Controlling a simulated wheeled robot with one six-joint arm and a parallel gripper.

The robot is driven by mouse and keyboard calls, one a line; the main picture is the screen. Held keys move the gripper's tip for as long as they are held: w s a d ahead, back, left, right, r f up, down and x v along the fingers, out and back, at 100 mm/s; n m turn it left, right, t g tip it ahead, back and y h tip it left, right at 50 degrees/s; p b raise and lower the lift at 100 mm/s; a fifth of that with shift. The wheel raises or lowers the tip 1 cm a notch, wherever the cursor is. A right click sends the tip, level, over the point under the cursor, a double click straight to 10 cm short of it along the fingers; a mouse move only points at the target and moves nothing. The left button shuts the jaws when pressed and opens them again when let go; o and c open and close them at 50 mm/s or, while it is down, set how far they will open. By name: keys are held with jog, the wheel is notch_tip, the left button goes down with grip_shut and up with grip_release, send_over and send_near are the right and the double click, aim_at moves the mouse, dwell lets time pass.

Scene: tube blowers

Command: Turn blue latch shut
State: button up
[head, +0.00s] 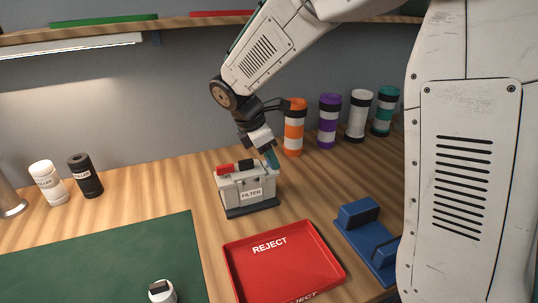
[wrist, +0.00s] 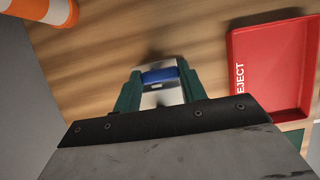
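The grey filter box (head: 250,188) stands on the wooden bench, with a red latch (head: 224,170) at its left and a black part on top. My gripper (head: 271,159) points down at the right end of the box and hides that end in the head view. In the wrist view, the blue latch (wrist: 160,76) lies between the two green fingers of my gripper (wrist: 160,90), with pale box surface beside it. The fingers stand apart on either side of the latch. I cannot tell whether they touch it.
A red reject tray (head: 285,262) lies in front of the box, with a blue stand (head: 372,240) to its right. An orange-and-white tube (head: 294,127) and other banded tubes stand behind right. A green mat (head: 110,260) lies front left.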

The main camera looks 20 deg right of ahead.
jog(key=shift+m, duration=0.4)
jog(key=m+g, duration=0.1)
jog(key=m, duration=0.2)
jog(key=shift+w+a+m+g, duration=0.2)
jog(key=shift+m+g, duration=0.2)
jog(key=m, duration=0.1)
jog(key=m+g+y, duration=0.1)
jog(key=m, duration=0.2)
jog(key=shift+w+a+m, duration=0.1)
jog(key=shift+w+m, duration=0.15)
jog(key=shift+m, duration=0.05)
jog(key=m+y, duration=0.1)
jog(key=m, duration=0.1)
jog(key=m+g, duration=0.1)
jog(key=m, duration=0.1)
jog(key=shift+w+y, duration=0.2)
jog(key=shift+y, duration=0.2)
jog(key=m, duration=0.2)
jog(key=m+y, duration=0.1)
jog(key=m, duration=0.1)
jog(key=shift+w+m+g+y, duration=0.2)
jog(key=shift+m+g+y, duration=0.1)
jog(key=o, duration=1)
